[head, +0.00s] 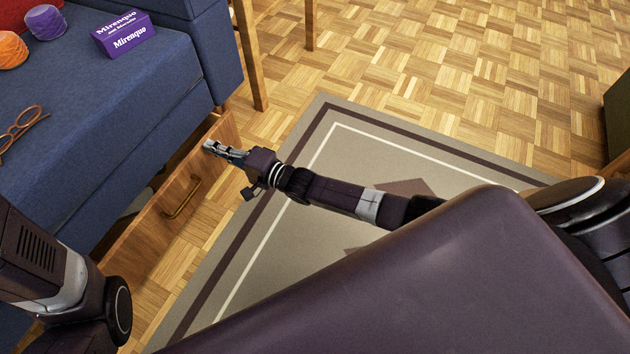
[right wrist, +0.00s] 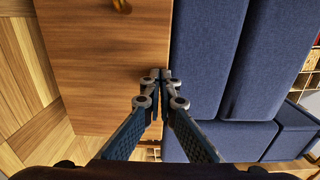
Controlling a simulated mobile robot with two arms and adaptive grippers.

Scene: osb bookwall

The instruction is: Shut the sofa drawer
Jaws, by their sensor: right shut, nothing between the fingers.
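The sofa drawer (head: 150,238) is a wooden box front under the blue sofa (head: 130,110). It stands out from the sofa base, with a gap showing behind its front. Its brass handle (head: 183,198) faces the rug; it also shows at the top of the right wrist view (right wrist: 121,5). My right gripper (head: 210,146) is shut and empty at the drawer front's far end, near its top edge. In the right wrist view its fingertips (right wrist: 162,75) lie over the wooden front (right wrist: 95,60); I cannot tell whether they touch. My left arm enters at lower left, its gripper out of view.
On the sofa are a purple box (head: 122,36), a purple yarn ball (head: 45,21), an orange one (head: 11,49) and glasses (head: 22,125). Wooden legs (head: 250,55) stand beyond the sofa's end. A patterned rug (head: 330,150) covers the parquet in front.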

